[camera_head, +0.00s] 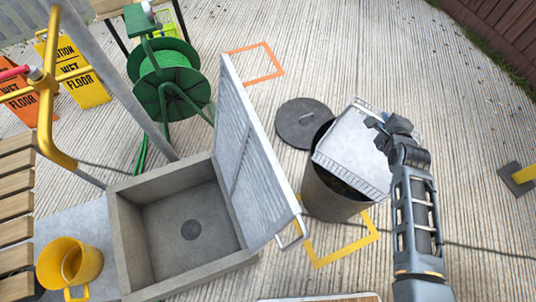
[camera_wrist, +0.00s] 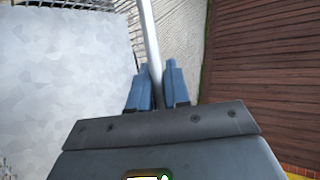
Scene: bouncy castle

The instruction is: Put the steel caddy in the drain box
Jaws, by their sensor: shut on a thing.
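The steel caddy (camera_head: 350,148), a pale metal box with slatted sides, is tilted above a dark bin in the head view. My gripper (camera_head: 388,128) is shut on its right edge. In the wrist view the two blue fingertips of my gripper (camera_wrist: 158,88) close on a thin pale bar, and the caddy's flat face (camera_wrist: 65,75) fills the left. The drain box (camera_head: 128,242) is a grey square basin at the lower left with a dark round drain in its floor. It looks empty. Its ribbed lid (camera_head: 240,150) stands raised on the right side, between the basin and the caddy.
The open bin (camera_head: 325,196) stands under the caddy, its round lid (camera_head: 304,122) on the floor behind. A green hose reel (camera_head: 165,80) stands behind the basin. Floor at right is mostly clear.

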